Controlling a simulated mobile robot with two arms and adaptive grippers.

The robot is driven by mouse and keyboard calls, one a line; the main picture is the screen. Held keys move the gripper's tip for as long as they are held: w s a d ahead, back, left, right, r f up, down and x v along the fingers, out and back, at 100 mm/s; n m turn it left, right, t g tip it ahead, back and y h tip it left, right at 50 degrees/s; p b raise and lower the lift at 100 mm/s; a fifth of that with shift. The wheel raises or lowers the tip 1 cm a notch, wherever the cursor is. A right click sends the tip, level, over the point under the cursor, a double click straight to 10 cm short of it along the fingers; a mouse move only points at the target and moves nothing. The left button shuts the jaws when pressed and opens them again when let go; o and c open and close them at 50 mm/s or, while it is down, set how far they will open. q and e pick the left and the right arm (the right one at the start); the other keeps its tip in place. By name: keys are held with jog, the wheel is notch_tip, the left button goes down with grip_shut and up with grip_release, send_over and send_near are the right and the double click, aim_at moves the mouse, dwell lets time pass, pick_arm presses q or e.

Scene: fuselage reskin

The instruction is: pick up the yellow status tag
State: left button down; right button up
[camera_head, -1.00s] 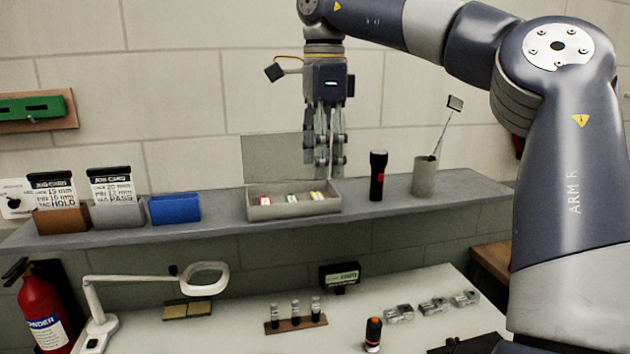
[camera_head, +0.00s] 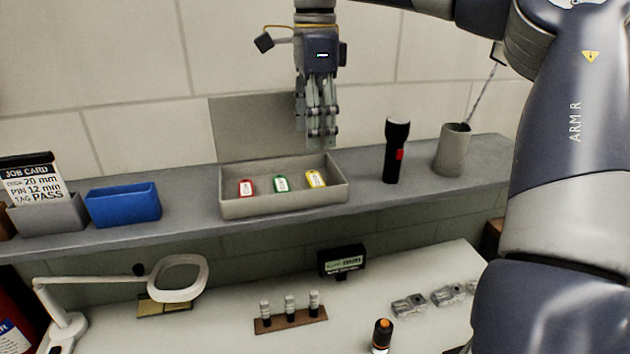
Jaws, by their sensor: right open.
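The yellow status tag (camera_head: 316,179) lies in the right part of a shallow grey open box (camera_head: 285,207) on the shelf. A green tag (camera_head: 282,184) lies in the middle of the box and a red tag (camera_head: 246,187) at its left. My right gripper (camera_head: 321,145) points down above the back right of the box, empty and apart from the tags. Its fingers look close together from this side, but it is open. My left gripper is not in view.
A black flashlight (camera_head: 396,150) and a grey cup (camera_head: 453,150) with a thin rod stand right of the box. The box's raised lid (camera_head: 255,125) is behind it. A blue bin (camera_head: 124,204) is at left. Below, the bench holds a magnifier lamp (camera_head: 178,278) and a vial rack (camera_head: 290,320).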

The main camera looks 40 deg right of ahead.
send_over(315, 178)
notch_tip(315, 178, down, 4)
jog(key=shift+w+f, duration=0.1)
jog(key=shift+f, duration=0.5)
notch_tip(315, 178, down, 4)
jog(key=shift+r+p, duration=0.25)
jog(key=shift+p, duration=0.35)
jog(key=shift+f, duration=0.45)
jog(key=shift+a+r, duration=0.1)
jog(key=c, duration=0.4)
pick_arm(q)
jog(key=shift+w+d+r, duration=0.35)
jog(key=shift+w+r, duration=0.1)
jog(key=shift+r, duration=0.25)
pick_arm(e)
jog(key=shift+c, duration=0.2)
